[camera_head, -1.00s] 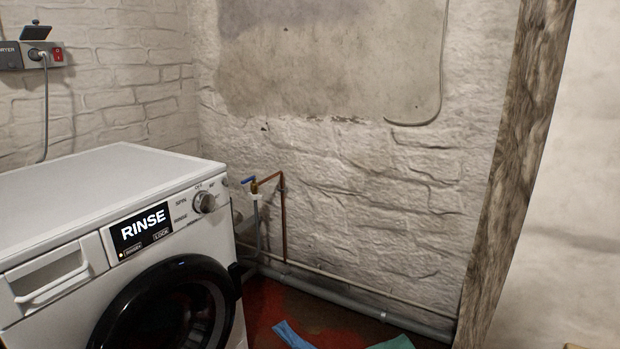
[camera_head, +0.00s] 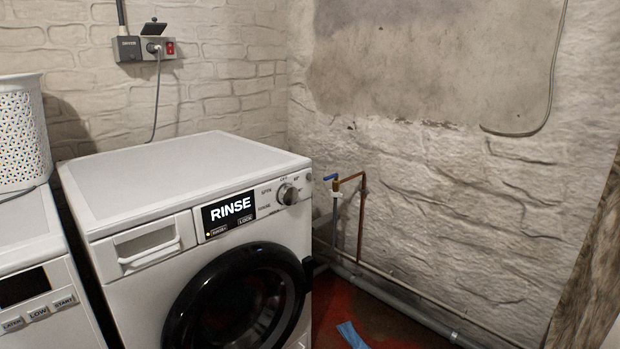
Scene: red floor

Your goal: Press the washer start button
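A white front-loading washer (camera_head: 188,164) stands left of the middle in the head view. Its display (camera_head: 229,214) reads RINSE, with small labelled keys along the display's lower edge. A round dial (camera_head: 288,194) sits right of the display, and a drawer (camera_head: 147,248) sits to its left. The dark round door (camera_head: 238,306) looks closed. A second white machine (camera_head: 62,290) at the far left is cut off by the frame; its panel has a START button (camera_head: 64,302) beside a LOW button (camera_head: 38,313). Neither of my grippers is in view.
A white perforated basket (camera_head: 22,135) stands on the left machine. A socket with a red switch (camera_head: 170,48) is on the brick wall. Pipes (camera_head: 361,215) run along the right wall. A blue cloth (camera_head: 351,335) lies on the red floor, which is open at right.

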